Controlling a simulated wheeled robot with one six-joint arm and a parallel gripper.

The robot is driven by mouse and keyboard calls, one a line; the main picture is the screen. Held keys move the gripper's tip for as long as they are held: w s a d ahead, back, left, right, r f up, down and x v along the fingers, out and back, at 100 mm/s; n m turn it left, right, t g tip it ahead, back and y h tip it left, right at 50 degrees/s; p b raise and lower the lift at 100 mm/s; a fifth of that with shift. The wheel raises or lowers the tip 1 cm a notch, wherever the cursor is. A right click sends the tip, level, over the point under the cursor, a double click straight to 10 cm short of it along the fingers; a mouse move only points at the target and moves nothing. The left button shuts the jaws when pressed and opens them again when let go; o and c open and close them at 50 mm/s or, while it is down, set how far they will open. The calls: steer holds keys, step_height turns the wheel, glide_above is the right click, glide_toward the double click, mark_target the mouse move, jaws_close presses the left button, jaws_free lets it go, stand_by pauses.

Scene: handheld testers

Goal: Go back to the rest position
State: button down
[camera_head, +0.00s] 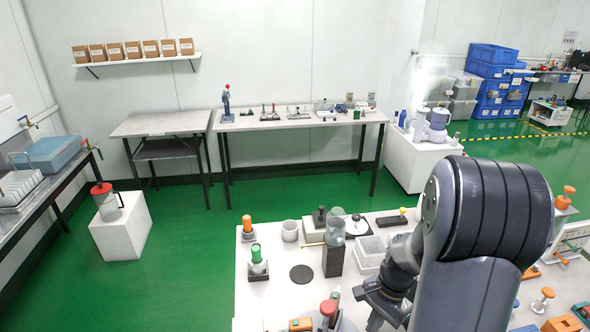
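My gripper (378,302) is low in the picture, above the white table (262,302), close to my large dark arm links. It is seen from behind and partly hidden by my arm, so I cannot tell whether its fingers are open or shut. No held object shows. A red-knobbed tester (328,309) stands just left of it.
The table also bears an orange-topped tester (247,226), a green-topped tester (257,259), a grey cup (289,231) and a flat black disc (301,274). More orange-knobbed devices (542,299) are right of my arm.

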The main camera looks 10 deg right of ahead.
steer(key=shift+f, duration=0.1)
steer(key=b+x, duration=0.3)
steer(key=x, duration=0.1)
steer(key=b+x, duration=0.3)
steer(key=x, duration=0.1)
steer(key=shift+s+a+f+b, duration=0.15)
steer(key=shift+s+a+b, duration=0.1)
steer(key=shift+b, duration=0.15)
